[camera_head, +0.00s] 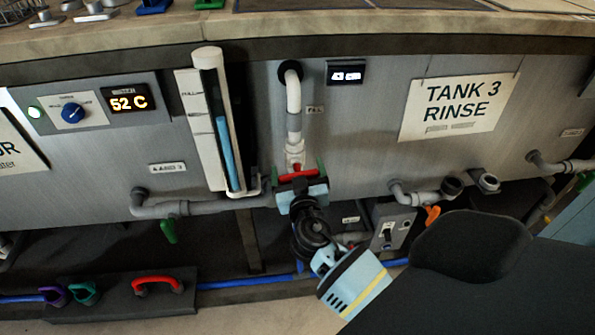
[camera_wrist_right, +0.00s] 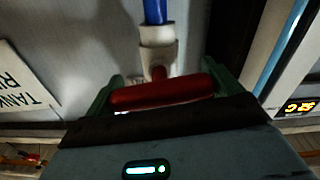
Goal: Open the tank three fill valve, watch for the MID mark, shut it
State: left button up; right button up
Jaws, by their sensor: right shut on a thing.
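The tank three fill valve has a red handle (camera_head: 299,171) below a pale down-pipe (camera_head: 294,105). My right gripper (camera_head: 302,184) is shut on this handle. In the right wrist view the red handle (camera_wrist_right: 162,93) lies between the green fingers, crosswise to the pipe, under a white fitting (camera_wrist_right: 158,50). Blue shows in the pipe (camera_wrist_right: 154,12) above that fitting. The sight gauge (camera_head: 205,120) holds a blue column (camera_head: 228,150) whose top stands near a mark in the middle; its lettering is too small to read. A display (camera_head: 346,73) reads about 43 cm. My left gripper is out of view.
The TANK 3 RINSE sign (camera_head: 456,106) is on the tank right of the valve. A drain pipe with a green handle (camera_head: 168,231) and a pipe with an orange handle (camera_head: 432,216) sit lower. A switch box (camera_head: 392,228) stands right of my wrist.

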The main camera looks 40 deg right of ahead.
jog(key=n, duration=0.3)
jog(key=shift+n, duration=0.3)
jog(key=n, duration=0.4)
jog(key=shift+n, duration=0.3)
jog(key=n, duration=0.4)
jog(key=shift+a+p, duration=0.1)
jog(key=shift+p, duration=0.2)
jog(key=n, duration=0.3)
jog(key=shift+p, duration=0.4)
jog(key=shift+f+n, duration=0.1)
jog(key=shift+n, duration=0.6)
jog(key=o, duration=0.6)
jog(key=shift+o, duration=0.5)
